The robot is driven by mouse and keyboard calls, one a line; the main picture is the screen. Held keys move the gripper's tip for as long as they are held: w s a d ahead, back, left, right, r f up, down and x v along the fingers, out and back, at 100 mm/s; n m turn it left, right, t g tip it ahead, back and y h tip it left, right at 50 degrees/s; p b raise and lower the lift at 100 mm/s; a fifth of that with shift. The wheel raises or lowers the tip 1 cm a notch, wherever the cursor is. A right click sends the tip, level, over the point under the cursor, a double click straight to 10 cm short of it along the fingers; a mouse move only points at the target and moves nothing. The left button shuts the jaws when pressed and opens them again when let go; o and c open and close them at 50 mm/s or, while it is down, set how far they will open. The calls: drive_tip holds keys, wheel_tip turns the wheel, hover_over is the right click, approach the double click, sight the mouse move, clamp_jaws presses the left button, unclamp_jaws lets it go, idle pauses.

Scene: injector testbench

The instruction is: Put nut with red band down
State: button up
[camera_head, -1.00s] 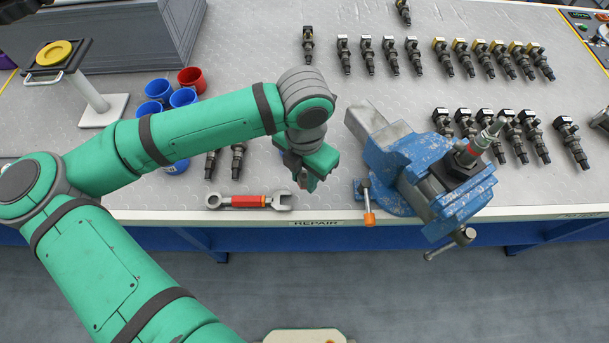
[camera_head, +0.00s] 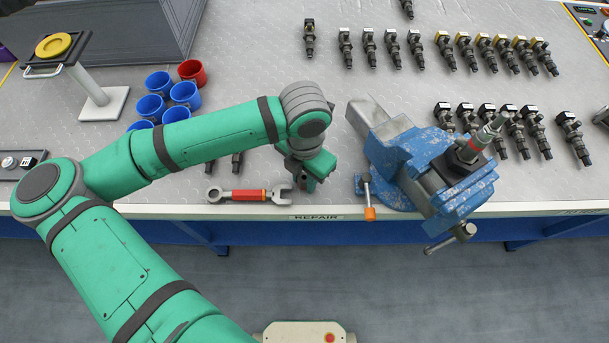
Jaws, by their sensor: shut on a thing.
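My gripper (camera_head: 308,181) is shut, low over the front of the bench, between the wrench and the blue vise. The nut with the red band cannot be made out; my gripper and wrist hide what is between the fingers. I cannot tell whether it touches the bench top. The blue vise (camera_head: 402,152) holds an upright dark injector part with a slim grey top that carries a red band (camera_head: 487,138).
A wrench with a red handle (camera_head: 243,195) lies just left of my gripper. Blue cups (camera_head: 158,83) and a red cup (camera_head: 192,72) stand behind my arm. Several injectors (camera_head: 484,52) lie in rows at the right. The bench (camera_head: 270,60) is bare behind my wrist.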

sight(304, 176)
drive_tip(key=shift+f, duration=0.1)
drive_tip(key=o, duration=1.1)
drive_tip(key=shift+d, duration=0.15)
wheel_tip(304, 176, up, 13)
drive_tip(key=shift+r, duration=0.15)
idle(0.3)
